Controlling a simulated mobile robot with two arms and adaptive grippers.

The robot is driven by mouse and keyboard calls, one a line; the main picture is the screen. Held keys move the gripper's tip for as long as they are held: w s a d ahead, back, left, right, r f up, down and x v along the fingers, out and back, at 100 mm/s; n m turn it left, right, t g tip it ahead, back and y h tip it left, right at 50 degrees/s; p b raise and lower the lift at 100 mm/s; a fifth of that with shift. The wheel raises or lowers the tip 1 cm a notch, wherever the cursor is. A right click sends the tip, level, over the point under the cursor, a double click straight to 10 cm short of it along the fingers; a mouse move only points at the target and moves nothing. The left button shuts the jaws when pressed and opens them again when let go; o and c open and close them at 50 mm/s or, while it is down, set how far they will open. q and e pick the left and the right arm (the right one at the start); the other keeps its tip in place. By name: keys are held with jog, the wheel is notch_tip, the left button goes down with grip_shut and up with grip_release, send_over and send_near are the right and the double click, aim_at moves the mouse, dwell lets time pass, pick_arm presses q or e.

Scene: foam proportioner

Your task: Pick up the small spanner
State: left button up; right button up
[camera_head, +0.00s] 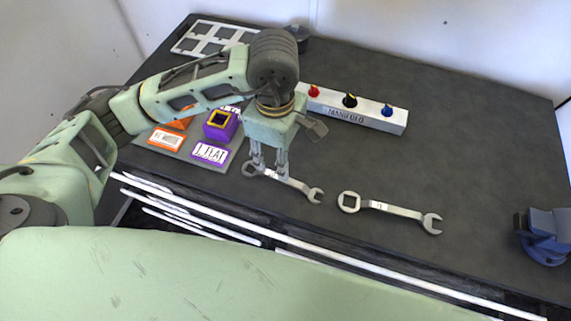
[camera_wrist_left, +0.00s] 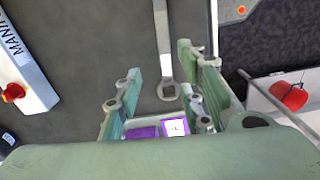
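The small spanner (camera_head: 300,186) is grey metal and lies on the dark bench near its front edge. Its ring end is at the left and its open jaw at the right. My left gripper (camera_head: 269,172) points down over the ring-end half of it. In the left wrist view the spanner (camera_wrist_left: 163,45) shows between the two spread fingers of the gripper (camera_wrist_left: 162,72), with no visible grip on it. Whether the fingertips touch the bench cannot be told. A larger spanner (camera_head: 393,209) lies to the right. My right gripper is not in view.
A manifold block (camera_head: 352,112) with red, black and blue knobs stands behind the gripper. A labelled board with orange and purple parts (camera_head: 210,152) is at the left. A blue vise (camera_head: 545,238) is at the right edge. The bench's right middle is clear.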

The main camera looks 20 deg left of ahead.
pick_arm(q)
jog(key=f, duration=0.1)
jog(key=s+f+p, duration=0.1)
jog(key=f+p, duration=0.1)
jog(key=shift+s+d+f, duration=0.25)
jog(key=shift+d, duration=0.1)
jog(key=f, duration=0.1)
jog(key=f+p, duration=0.1)
jog(key=shift+w+d+f, duration=0.1)
jog(key=shift+w+f, duration=0.1)
jog(key=shift+f, duration=0.45)
grip_shut()
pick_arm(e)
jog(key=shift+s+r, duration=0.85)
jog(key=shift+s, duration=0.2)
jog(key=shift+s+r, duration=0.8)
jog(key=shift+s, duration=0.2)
pick_arm(q)
jog(key=shift+w, duration=0.1)
